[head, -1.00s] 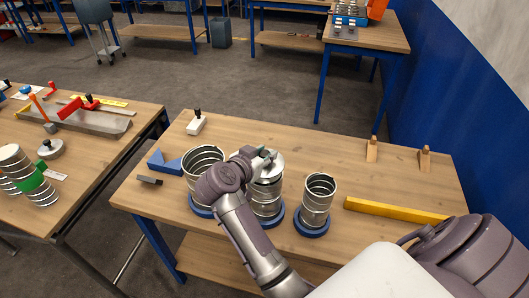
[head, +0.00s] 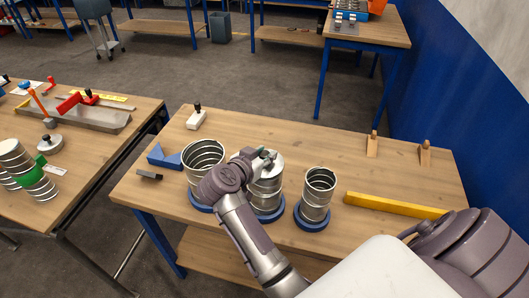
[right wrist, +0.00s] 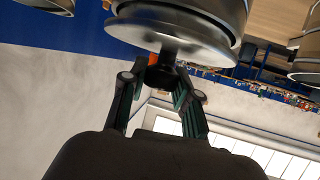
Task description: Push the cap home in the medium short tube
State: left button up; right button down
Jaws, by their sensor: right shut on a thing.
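Three silver spiral tubes stand upright on blue round bases on the wooden bench in the head view. The middle tube (head: 266,194) has a silver cap (head: 271,166) at its top, partly hidden by my right wrist. My right gripper (head: 266,156) is above this cap. In the right wrist view, the right gripper (right wrist: 160,88) is shut on the black knob (right wrist: 162,74) of the cap (right wrist: 170,40). The cap's wide disc lies against or close to the tube end (right wrist: 195,12); I cannot tell how deep it sits. My left gripper is not in view.
An open tube (head: 204,156) stands close on the left, and a narrower open tube (head: 318,190) on the right. The bench's back middle is clear.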

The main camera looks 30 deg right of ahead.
jog(key=shift+f, duration=0.55)
jog(key=c, duration=0.8)
grip_release()
jog(key=shift+o, duration=0.2)
